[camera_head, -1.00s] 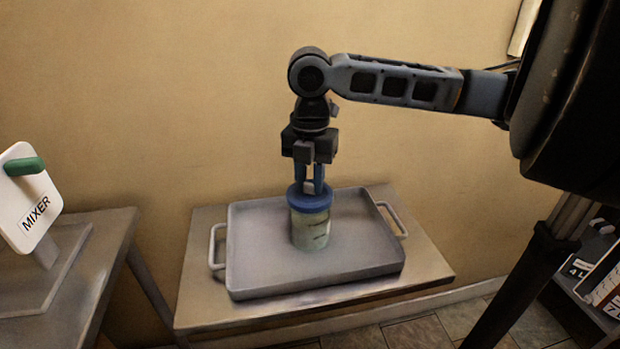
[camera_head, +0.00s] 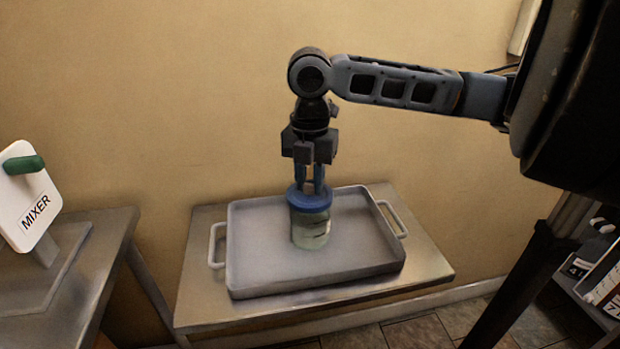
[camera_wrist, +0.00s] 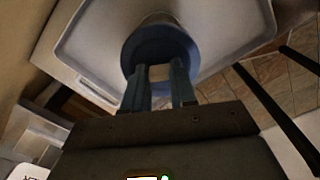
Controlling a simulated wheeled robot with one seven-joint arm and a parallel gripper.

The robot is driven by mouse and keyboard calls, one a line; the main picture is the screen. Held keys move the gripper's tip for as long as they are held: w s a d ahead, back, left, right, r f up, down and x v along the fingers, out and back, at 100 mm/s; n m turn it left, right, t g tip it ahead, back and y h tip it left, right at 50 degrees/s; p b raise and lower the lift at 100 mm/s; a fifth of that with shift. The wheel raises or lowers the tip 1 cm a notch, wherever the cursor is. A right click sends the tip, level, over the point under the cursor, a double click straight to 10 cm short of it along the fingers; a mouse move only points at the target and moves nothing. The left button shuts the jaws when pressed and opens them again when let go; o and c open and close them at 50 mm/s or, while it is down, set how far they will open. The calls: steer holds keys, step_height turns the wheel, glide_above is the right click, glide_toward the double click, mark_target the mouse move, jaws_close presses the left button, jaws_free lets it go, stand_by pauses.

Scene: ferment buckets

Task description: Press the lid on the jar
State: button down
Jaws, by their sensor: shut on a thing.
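A pale greenish glass jar (camera_head: 310,232) stands upright on the grey tray. The blue lid (camera_head: 310,201) sits over the jar's mouth and looks about level. I cannot tell whether it is fully seated. My gripper (camera_head: 310,186) points straight down from above, its two fingers at the middle of the lid. In the wrist view the blue lid (camera_wrist: 136,46) lies below the fingers. My gripper (camera_wrist: 160,72) is shut there on a light knob at the lid's centre. The lid hides most of the jar in that view.
The grey tray (camera_head: 258,262) has two side handles and is otherwise empty. It rests on a small metal table (camera_head: 200,292) against the wall. A second table with a white sign reading MIXER (camera_head: 33,212) and a green handle stands at the left.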

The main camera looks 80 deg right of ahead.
steer(key=c, duration=0.8)
jaws_free()
steer(key=o, duration=0.5)
steer(key=shift+c, duration=0.2)
steer(key=shift+r+p, duration=2.8)
steer(key=shift+r, duration=0.75)
steer(key=shift+c, duration=0.5)
